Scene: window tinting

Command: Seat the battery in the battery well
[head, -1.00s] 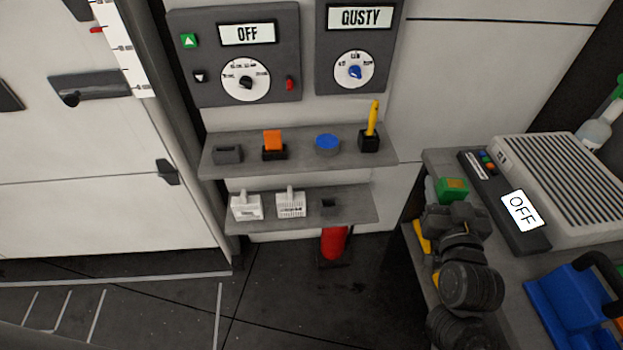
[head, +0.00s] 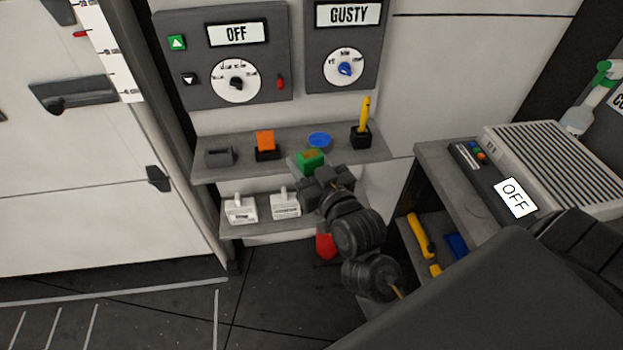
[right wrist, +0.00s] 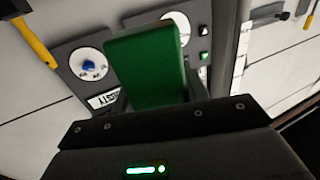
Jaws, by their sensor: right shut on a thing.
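The green block (head: 310,161), which I take to be the battery, is held in my right gripper (head: 320,180). It appears in front of the upper shelf's front edge, below the blue round item. In the right wrist view the green block (right wrist: 148,65) stands up beyond the dark gripper front. The battery well is not clearly identifiable. A dark slotted holder (head: 219,156) sits at the left of the upper shelf. The right end of the lower shelf is hidden behind my right arm. My left gripper is not in view.
The upper shelf (head: 205,174) also holds an orange piece (head: 265,141) in a black stand, a blue round item (head: 320,139) and a yellow-handled tool (head: 365,114). Two white blocks (head: 240,212) stand on the lower shelf. A bench with a grey vented unit (head: 550,155) is at right.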

